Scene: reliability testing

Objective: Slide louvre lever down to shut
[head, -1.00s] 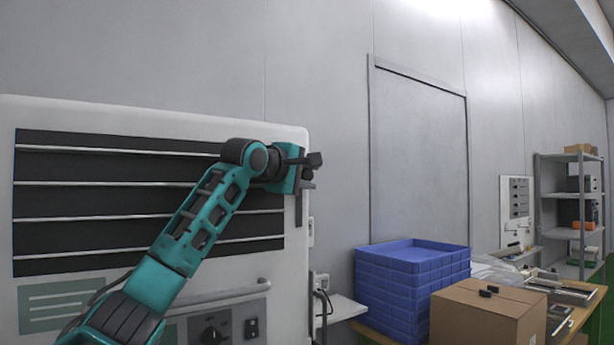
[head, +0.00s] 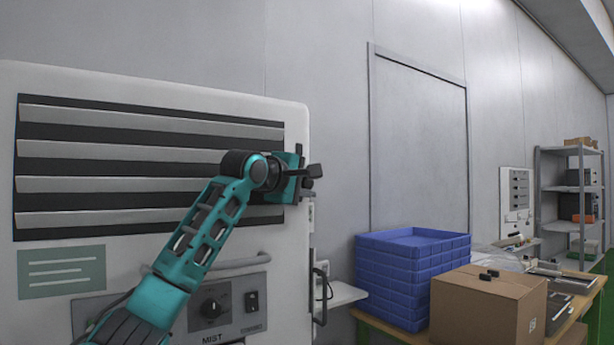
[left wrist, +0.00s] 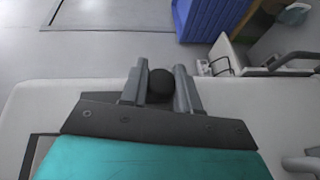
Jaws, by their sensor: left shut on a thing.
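The louvre panel (head: 60,160) is on the front of a white cabinet at the left in the head view. Its grey slats (head: 100,188) are tilted and show broad faces, with dark gaps between them. The lever's black round knob (left wrist: 161,86) shows between the two fingers in the left wrist view. My right gripper is in neither view.
Below the louvres are a handle bar (head: 235,262) and a control panel with a dial (head: 211,307). Stacked blue crates (head: 405,285) and a cardboard box (head: 485,308) stand on a bench to the right. A grey shelf rack (head: 566,190) stands farther back.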

